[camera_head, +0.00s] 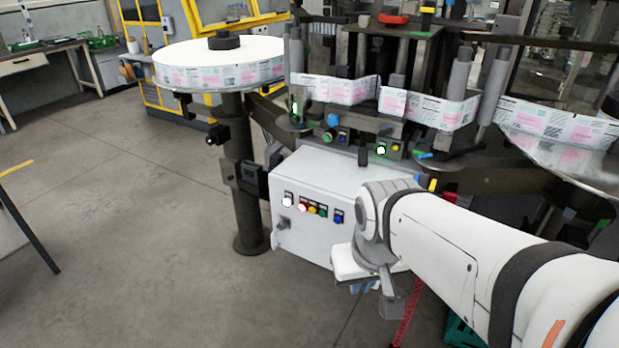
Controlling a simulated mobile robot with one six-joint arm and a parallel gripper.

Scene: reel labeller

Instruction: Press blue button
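A blue button (338,217) sits at the right end of a row of buttons on the front of a white control box (300,240). To its left are green, yellow, red and white ones. My gripper (378,294) hangs below my wrist, to the right of and lower than the blue button in the picture, and appears apart from it. Grey finger parts show, but whether they are open or shut is unclear. My white arm comes in from the right and hides the right part of the box.
A reel (215,75) of labels lies on a round table at the left, with a dark post (243,170) beside the box. Another reel (560,125) is at the right. A small panel (340,136) above the box also carries a blue knob.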

